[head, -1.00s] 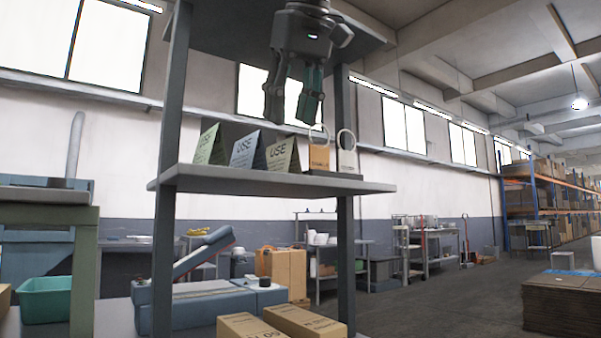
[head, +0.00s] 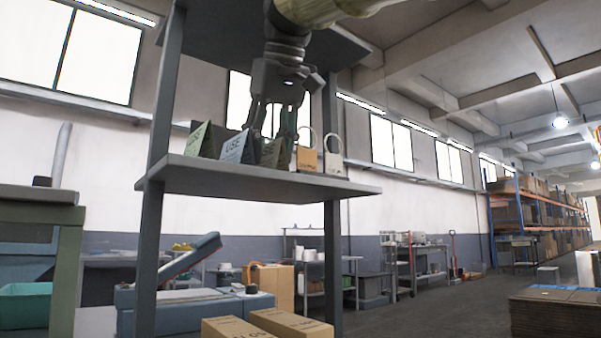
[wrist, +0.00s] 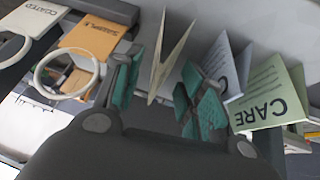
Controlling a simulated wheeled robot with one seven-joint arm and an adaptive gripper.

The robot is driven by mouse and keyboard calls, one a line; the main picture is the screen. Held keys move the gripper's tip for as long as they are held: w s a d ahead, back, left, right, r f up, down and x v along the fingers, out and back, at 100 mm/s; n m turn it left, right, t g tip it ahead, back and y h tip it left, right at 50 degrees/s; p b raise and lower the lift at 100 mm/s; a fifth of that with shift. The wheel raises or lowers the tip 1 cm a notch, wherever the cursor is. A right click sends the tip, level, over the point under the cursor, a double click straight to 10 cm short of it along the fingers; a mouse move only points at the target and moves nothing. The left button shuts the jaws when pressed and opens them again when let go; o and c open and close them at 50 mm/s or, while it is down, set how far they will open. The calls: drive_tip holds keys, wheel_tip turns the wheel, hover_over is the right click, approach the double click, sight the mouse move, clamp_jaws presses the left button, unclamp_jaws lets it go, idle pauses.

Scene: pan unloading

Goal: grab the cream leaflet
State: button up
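The cream leaflet (head: 271,153) is a small folded tent card on the grey shelf, the right-hand one of three leaflets. In the wrist view the cream leaflet (wrist: 171,55) shows edge-on as a narrow V, between my two finger pads. My gripper (head: 272,128) points down at it from above. In the wrist view my gripper (wrist: 161,92) is open, with one finger on each side of the leaflet and visible gaps. Part of the leaflet is hidden behind a finger in the head view.
A pale blue leaflet (head: 236,147) and a green leaflet (head: 202,140) stand close on the left. A brown tag with a ring (head: 307,161) and a white one (head: 334,163) stand on the right. The shelf (head: 250,180) has a bare front strip.

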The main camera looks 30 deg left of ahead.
drive_tip(key=c, duration=0.6)
drive_tip(key=shift+r, duration=0.1)
